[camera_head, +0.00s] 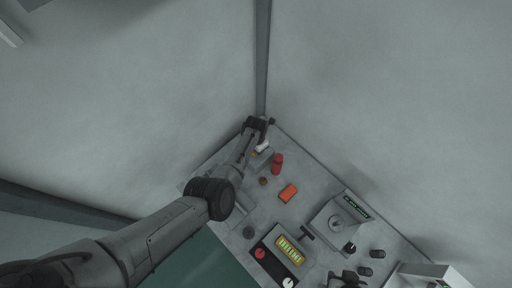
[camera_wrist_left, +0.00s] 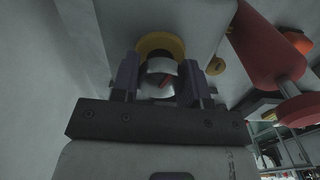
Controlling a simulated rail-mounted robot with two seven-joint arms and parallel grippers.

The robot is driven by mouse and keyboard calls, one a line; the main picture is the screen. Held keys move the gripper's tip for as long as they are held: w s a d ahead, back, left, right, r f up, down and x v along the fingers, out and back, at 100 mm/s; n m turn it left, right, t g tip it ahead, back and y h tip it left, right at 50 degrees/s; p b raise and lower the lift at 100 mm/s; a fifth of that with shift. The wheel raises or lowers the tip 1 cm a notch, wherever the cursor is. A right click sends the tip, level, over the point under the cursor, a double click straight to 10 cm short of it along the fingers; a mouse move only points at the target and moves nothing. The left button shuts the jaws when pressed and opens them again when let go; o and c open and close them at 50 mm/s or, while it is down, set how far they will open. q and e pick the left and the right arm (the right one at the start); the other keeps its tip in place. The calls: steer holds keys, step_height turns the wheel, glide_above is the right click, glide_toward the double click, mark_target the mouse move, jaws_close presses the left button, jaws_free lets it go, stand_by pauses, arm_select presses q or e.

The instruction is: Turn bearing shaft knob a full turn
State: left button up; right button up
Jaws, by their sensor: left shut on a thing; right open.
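In the head view, my left arm reaches to the far corner of the table, where the small block shows; the knob is too small to make out there. My right gripper (camera_head: 347,279) shows at the bottom edge, open, far from the knob.
A red cylinder (camera_head: 277,163) stands close beside the block. An orange box (camera_head: 288,193), a dark panel with a yellow display (camera_head: 289,249) and a grey machine with a dial (camera_head: 335,223) lie nearer. Walls (camera_head: 262,60) meet behind the table corner.

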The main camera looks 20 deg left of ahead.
arm_select(q)
steer(key=shift+r+n, duration=0.1)
steer(key=shift+n, duration=1.1)
steer(key=shift+b, duration=0.3)
steer(key=o, duration=0.9)
steer(key=shift+o, duration=0.2)
step_height(320, 180, up, 14)
steer(key=p, duration=1.3)
